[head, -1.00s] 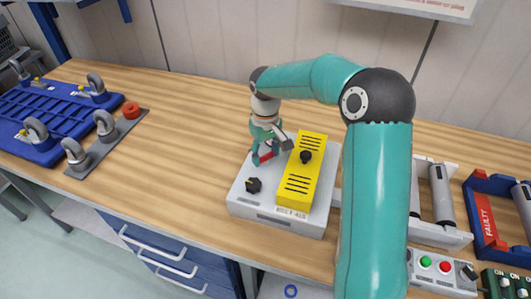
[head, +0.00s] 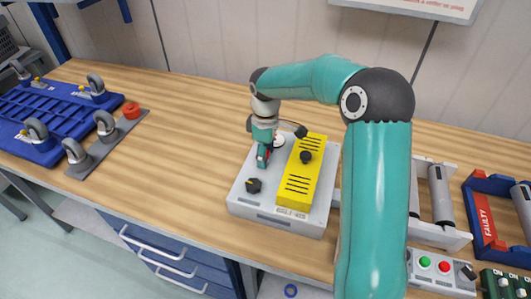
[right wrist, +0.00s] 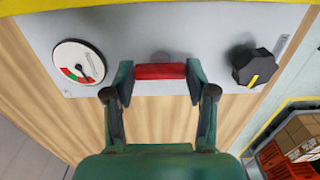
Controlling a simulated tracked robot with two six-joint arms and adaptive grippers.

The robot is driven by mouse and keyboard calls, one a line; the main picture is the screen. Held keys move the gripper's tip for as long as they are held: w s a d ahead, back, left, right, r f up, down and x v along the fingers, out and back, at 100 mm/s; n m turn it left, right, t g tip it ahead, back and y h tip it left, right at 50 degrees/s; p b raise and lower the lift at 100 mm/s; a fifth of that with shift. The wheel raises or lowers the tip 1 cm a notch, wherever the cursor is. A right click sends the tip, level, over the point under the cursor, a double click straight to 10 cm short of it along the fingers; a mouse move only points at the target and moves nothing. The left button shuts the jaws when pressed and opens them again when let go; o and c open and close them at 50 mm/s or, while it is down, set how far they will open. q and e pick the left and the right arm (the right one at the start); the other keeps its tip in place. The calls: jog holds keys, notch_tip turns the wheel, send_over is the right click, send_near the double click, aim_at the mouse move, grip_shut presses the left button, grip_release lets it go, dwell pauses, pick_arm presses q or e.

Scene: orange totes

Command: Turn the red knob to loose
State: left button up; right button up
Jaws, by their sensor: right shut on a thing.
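The red knob (right wrist: 160,71) is a bar-shaped handle on the grey panel of the unit (head: 285,218). In the right wrist view it lies level across the picture, with a finger of my right gripper (right wrist: 160,84) at each end. My right gripper is shut on the knob. In the head view the gripper (head: 263,158) is over the unit's left part and hides most of the knob. A round gauge (right wrist: 78,62) with a red and green scale sits left of the knob. Any loose or tight marking is not readable. My left gripper is not in view.
A black knob (head: 254,185) is at the unit's front; it also shows in the wrist view (right wrist: 253,67). A yellow block (head: 301,175) stands on the unit. Blue caster frames (head: 50,125) are at left. A button box (head: 440,270) is at right. Bare wood lies between.

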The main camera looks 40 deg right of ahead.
jog(key=shift+w+d+r, duration=0.1)
dwell(0.3)
jog(key=o, duration=1.2)
jog(key=shift+c, duration=0.2)
notch_tip(320, 180, up, 12)
jog(key=shift+f, duration=0.2)
